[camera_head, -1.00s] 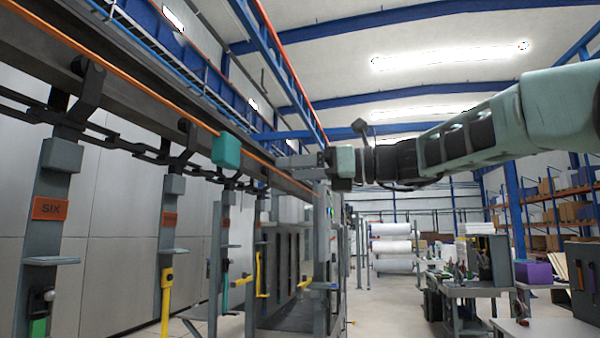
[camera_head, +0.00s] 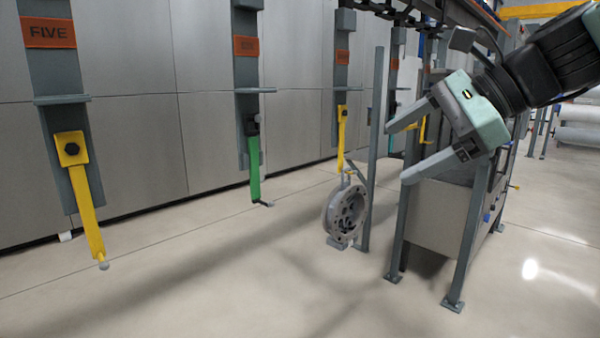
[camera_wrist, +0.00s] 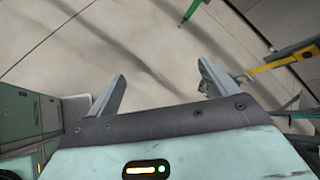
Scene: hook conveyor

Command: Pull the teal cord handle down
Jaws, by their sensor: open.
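Grey hangers with orange plates carry yellow levers (camera_head: 84,205) and a green lever (camera_head: 254,170) at left. A round flanged metal casting (camera_head: 345,212) hangs near the centre. A grey metal cabinet (camera_head: 440,215) stands on legs below my gripper. Floor at lower left is clear.

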